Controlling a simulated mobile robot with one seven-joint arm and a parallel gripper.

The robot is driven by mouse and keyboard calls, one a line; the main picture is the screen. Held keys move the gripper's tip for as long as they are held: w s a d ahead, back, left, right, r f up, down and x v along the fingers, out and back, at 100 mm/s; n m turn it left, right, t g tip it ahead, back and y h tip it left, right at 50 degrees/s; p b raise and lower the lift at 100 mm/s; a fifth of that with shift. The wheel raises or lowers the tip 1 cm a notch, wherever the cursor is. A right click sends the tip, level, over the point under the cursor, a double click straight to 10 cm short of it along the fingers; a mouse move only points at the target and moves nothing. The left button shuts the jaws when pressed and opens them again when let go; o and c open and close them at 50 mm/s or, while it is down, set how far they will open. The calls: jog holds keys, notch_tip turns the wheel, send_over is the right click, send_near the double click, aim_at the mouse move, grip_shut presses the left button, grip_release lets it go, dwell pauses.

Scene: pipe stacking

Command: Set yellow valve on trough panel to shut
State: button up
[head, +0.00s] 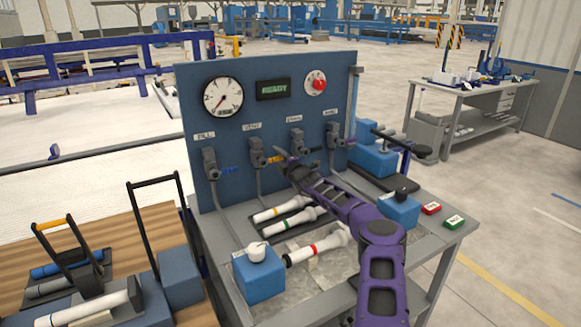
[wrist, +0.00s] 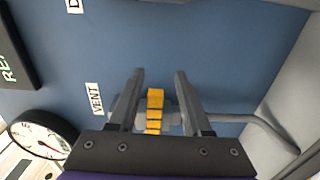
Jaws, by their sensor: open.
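The yellow valve (head: 273,160) sits on the blue trough panel (head: 290,120) under the "VENT" label. Its yellow handle sticks out to the right in the head view, across the run of the pipe below it. In the wrist view the yellow handle (wrist: 155,105) lies between my two fingers, with a gap on each side. My gripper (wrist: 160,74) is open around the handle and does not appear to touch it. In the head view my gripper (head: 285,158) is just right of the valve, and its fingertips are hard to make out.
A gauge (head: 222,97) and a red knob (head: 319,85) are higher up. White pipes (head: 283,208) lie on the bench below.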

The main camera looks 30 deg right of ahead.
jog(key=s, duration=0.2)
jog(key=shift+s+r, duration=0.1)
jog(key=shift+s, duration=0.25)
jog(key=s, duration=1.4)
jog(key=shift+p, duration=0.45)
